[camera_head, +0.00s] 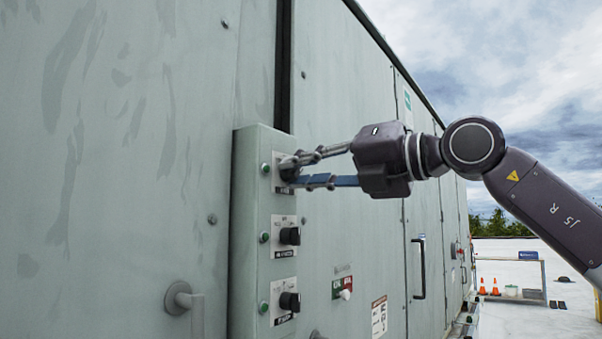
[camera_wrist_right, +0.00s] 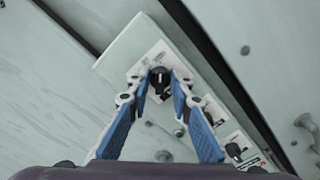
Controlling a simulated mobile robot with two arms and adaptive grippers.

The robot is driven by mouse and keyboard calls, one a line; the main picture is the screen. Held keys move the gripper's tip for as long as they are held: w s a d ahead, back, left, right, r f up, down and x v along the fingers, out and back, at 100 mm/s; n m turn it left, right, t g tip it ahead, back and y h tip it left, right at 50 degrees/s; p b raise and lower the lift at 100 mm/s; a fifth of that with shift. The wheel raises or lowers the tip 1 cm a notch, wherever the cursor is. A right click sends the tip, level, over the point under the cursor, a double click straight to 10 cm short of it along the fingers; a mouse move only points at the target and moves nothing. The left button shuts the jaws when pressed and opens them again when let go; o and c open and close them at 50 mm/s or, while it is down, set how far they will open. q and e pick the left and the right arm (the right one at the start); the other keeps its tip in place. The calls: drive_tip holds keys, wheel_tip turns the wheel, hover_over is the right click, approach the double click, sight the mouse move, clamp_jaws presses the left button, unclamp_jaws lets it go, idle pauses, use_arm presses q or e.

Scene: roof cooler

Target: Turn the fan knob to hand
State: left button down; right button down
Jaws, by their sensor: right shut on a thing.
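A grey-green control box (camera_head: 250,235) on the cabinet wall carries three black knobs in a column, each on a white label plate. My right gripper (camera_head: 292,172) reaches in from the right and is shut on the top knob (camera_wrist_right: 160,85), with one finger on each side of it. The fingers hide most of this knob in the head view. The middle knob (camera_head: 290,236) and the bottom knob (camera_head: 290,302) are free. The label words are too small to read surely, so I cannot tell which name each knob bears. My left gripper is not in view.
Small green lamps or buttons (camera_head: 264,237) sit left of the knobs. A red-and-green label with a switch (camera_head: 343,290) and a black door handle (camera_head: 420,268) are to the right. Open roof lies farther right.

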drive_tip(key=shift+d+r, duration=0.1)
drive_tip(key=shift+r, duration=0.05)
drive_tip(key=c, duration=1.7)
unclamp_jaws()
drive_tip(key=v, duration=1.2)
